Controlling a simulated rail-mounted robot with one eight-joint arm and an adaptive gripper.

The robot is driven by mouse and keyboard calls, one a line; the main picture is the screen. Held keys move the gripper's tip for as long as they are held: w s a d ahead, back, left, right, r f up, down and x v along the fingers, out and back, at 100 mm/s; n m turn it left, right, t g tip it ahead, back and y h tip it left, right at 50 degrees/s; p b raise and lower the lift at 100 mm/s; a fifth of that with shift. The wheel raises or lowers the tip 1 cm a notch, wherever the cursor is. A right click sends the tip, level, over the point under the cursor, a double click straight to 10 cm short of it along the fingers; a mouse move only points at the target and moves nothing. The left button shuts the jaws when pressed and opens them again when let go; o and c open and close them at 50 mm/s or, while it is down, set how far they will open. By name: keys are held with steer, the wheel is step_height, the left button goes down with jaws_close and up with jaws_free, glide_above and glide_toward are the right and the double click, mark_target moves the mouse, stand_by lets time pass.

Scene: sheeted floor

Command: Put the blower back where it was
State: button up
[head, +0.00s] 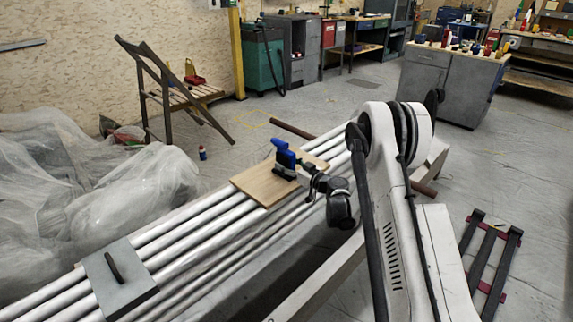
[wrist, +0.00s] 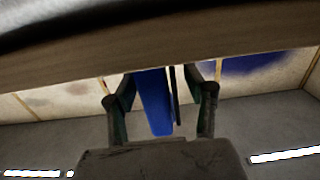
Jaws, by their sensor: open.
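The blower (head: 284,158), blue with a dark lower part, stands on a light wooden board (head: 252,182) laid across white pipes. My gripper (head: 306,172) is just to its right, low over the board's right edge. In the wrist view my gripper (wrist: 160,82) has its two fingers apart, with the blue part of the blower (wrist: 153,103) between them. A gap shows at the left finger; a thin dark strip stands between the blue part and the right finger. I cannot tell whether either finger touches. The board's edge (wrist: 150,55) crosses the top of the wrist view.
A grey plate with a black handle (head: 118,275) lies on the pipes at the front left. Plastic sheeting (head: 120,195) is heaped at left, near a wooden folding chair (head: 170,95). A grey cabinet (head: 448,85) stands behind. Open floor lies between.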

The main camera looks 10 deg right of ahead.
steer(key=shift+s+d+r, duration=0.1)
steer(key=shift+s+r, duration=0.05)
steer(key=p+v, duration=0.4)
steer(key=v, duration=0.7)
steer(key=s+a+r+m+g+h, duration=0.1)
steer(key=s+a+r+g+h, duration=0.15)
steer(key=s+a+r, duration=0.55)
steer(key=s+a+r+m+g+h, duration=0.1)
steer(key=s+r+m+g, duration=0.15)
steer(key=s+r, duration=0.65)
steer(key=s+d+r+m+g+h, duration=0.1)
steer(key=s+r+h, duration=0.1)
steer(key=s, duration=1.1)
steer(key=s+d+r+m+g+h, duration=0.1)
steer(key=s+d+r+m+h, duration=0.1)
steer(key=s, duration=1.2)
steer(key=shift+r+g+h, duration=0.4)
steer(key=shift+r+h, duration=0.3)
steer(key=shift+h, duration=0.45)
steer(key=shift+r, duration=0.1)
step_height(320, 180, up, 15)
steer(key=p, duration=1.4)
steer(key=shift+f, duration=0.25)
